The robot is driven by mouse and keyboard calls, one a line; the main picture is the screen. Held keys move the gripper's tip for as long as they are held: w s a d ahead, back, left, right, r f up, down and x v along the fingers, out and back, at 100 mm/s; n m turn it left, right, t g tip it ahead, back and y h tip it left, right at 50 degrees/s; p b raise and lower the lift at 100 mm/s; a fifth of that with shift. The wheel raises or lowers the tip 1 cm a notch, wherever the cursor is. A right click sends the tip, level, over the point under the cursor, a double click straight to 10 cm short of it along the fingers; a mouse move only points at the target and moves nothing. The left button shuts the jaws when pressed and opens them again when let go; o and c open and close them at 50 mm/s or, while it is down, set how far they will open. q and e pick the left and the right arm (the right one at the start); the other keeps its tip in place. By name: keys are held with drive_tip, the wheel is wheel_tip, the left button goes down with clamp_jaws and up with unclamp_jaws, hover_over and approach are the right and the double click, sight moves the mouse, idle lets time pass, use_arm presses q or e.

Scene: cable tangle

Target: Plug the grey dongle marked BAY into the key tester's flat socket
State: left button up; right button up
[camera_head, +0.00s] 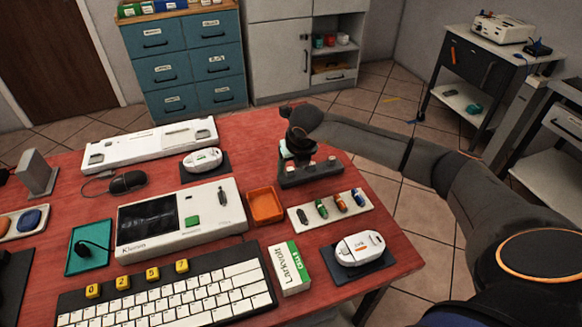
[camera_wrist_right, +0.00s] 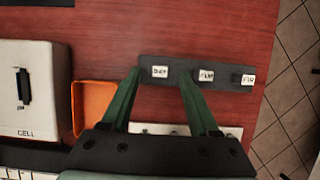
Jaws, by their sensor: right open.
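A dark rack (camera_head: 312,178) holds small pieces with white labels. The leftmost label (camera_wrist_right: 160,72) reads like BAY or DAY; the others are hard to read. My right gripper (camera_wrist_right: 160,82) is open, its green fingers over the rack on both sides of that label, nothing held. My left gripper is out of view.
An orange tray (camera_head: 265,205) lies between the tester and a white strip (camera_head: 335,222) with several coloured sticks. A Larkvolt box (camera_head: 287,268), a keyboard (camera_head: 165,295) and a white device on a dark mat (camera_head: 360,250) are nearer. The table's right edge is close to the rack.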

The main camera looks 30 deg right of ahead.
drive_tip(key=shift+x, duration=0.95)
clamp_jaws()
idle(0.3)
